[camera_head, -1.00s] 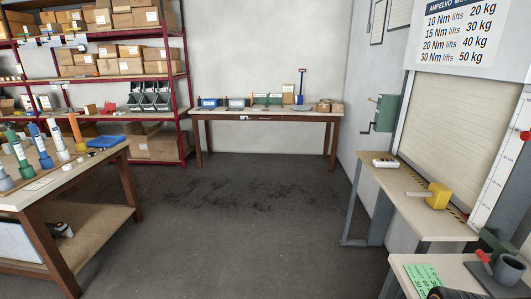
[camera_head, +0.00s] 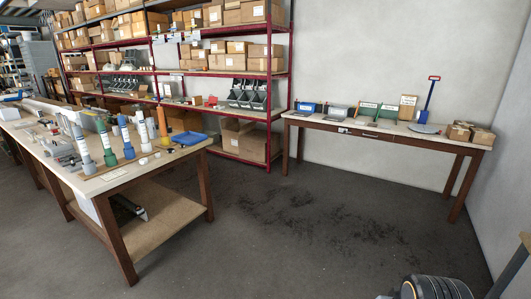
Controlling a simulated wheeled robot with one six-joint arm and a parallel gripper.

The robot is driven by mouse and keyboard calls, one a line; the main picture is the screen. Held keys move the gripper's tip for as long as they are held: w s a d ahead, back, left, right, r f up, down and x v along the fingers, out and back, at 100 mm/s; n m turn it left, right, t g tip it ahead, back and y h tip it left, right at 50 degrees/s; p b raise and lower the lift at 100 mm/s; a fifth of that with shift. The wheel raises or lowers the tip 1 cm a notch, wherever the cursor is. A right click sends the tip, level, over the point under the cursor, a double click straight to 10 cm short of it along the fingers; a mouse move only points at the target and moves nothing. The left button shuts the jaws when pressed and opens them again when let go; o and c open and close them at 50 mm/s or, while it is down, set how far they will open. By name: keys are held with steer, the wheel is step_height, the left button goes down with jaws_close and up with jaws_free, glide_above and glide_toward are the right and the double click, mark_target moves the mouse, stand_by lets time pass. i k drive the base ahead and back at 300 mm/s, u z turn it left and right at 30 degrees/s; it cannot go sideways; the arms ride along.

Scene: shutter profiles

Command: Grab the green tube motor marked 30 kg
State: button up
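Several upright tube motors stand in a row on the long workbench at the left. The green one (camera_head: 110,157) has a green base and stands between a grey one (camera_head: 86,160) on its left and a blue one (camera_head: 128,150) on its right. A whitish one (camera_head: 144,140) and an orange one (camera_head: 163,130) stand further right. Any markings on them are too small to read. My gripper is not in view; a dark rounded part at the bottom right looks like my arm.
The workbench (camera_head: 130,178) has a blue tray (camera_head: 189,138) near its right end. Red-framed shelves (camera_head: 271,90) with boxes stand behind it. The floor (camera_head: 285,235) between is clear.

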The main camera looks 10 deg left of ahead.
mark_target(101, 127)
steer(key=u, duration=0.6)
steer(key=i, duration=1.95)
steer(key=u, duration=1.25)
steer(key=i, duration=1.15)
steer(key=u, duration=0.55)
